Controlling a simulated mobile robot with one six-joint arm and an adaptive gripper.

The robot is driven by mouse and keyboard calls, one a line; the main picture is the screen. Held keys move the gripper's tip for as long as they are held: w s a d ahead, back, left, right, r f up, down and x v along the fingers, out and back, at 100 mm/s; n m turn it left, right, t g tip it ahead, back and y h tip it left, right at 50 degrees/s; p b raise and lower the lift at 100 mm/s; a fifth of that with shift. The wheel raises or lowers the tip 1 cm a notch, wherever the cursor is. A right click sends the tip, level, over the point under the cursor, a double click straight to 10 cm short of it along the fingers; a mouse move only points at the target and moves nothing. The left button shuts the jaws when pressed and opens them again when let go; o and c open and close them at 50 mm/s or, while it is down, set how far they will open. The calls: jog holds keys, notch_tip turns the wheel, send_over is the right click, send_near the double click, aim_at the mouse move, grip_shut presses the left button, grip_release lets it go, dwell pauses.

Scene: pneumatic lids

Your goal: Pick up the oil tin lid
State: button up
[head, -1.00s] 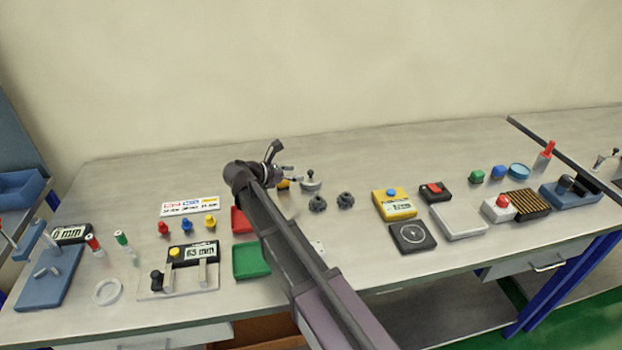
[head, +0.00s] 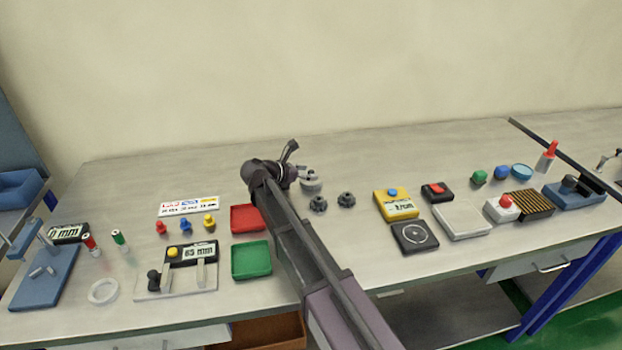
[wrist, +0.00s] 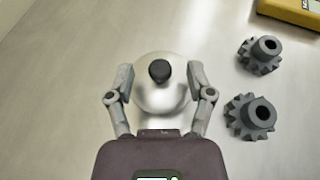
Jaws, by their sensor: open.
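A round, pale metal lid with a dark knob, which I take for the oil tin lid (wrist: 150,98), lies between my fingers in the wrist view. It also shows in the head view (head: 313,186), partly covered by my gripper. Whether a tin is beneath it cannot be told. My gripper (wrist: 160,78) is open, with one finger at each side of the lid and the knob midway between the fingertips. No grip on the lid shows. In the head view my gripper (head: 302,172) is over the lid's left part.
Two dark gears (head: 318,204) (head: 346,199) stand close to the right of the lid. A yellow box (head: 394,207) is farther right. Red (head: 246,221) and green (head: 251,262) trays lie to the left, near my arm. The bench behind the lid is clear.

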grip_shut()
dwell(0.3)
jog(key=shift+r, duration=0.1)
notch_tip(320, 180, up, 2)
jog(key=p, duration=0.2)
jog(key=shift+r+p, duration=0.25)
jog(key=shift+p, duration=0.15)
jog(key=shift+s+a+r+p, duration=0.1)
jog(key=shift+s+r+p, duration=0.3)
jog(key=shift+r+p, duration=0.2)
jog(key=s+a, duration=0.2)
jog(key=s, duration=0.5)
jog(key=s+a+r+p, duration=0.1)
jog(key=s+a, duration=0.2)
jog(key=s, duration=0.4)
jog(key=shift+s, duration=0.15)
